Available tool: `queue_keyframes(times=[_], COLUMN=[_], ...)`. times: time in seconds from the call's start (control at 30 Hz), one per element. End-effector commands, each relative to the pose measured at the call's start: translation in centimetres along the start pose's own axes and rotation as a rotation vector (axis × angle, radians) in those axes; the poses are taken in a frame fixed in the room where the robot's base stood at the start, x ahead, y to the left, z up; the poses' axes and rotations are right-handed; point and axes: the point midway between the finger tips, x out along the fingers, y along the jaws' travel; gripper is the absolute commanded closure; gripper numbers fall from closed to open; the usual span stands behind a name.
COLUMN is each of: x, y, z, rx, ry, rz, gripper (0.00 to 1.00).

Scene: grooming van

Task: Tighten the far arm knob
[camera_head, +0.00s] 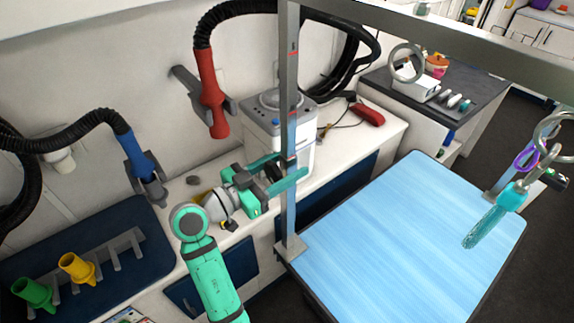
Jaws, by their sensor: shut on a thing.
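The far grey post (291,92) stands upright at the left edge of the blue-topped grooming table (395,240) and carries red and blue marks. My green gripper (292,168) comes in from the left at the post, about halfway up. One finger crosses in front of the post and the other reaches it slightly higher. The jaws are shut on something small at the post. The far arm knob is hidden by the fingers, so its shape and turn cannot be made out.
A grey overhead bar (450,35) runs above the table. The tabletop is clear.

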Motion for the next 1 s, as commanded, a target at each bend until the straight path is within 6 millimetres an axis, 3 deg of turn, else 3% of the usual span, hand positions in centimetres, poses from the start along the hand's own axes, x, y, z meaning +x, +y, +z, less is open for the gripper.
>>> queue_keyframes(times=[0.6,1.0], x=[-0.08,-0.1], y=[-0.17,-0.19], z=[-0.03,-0.04], rx=[0.383,0.496], ry=[0.0,0.0], rz=[-0.004,-0.005], gripper=[0.73,0.73])
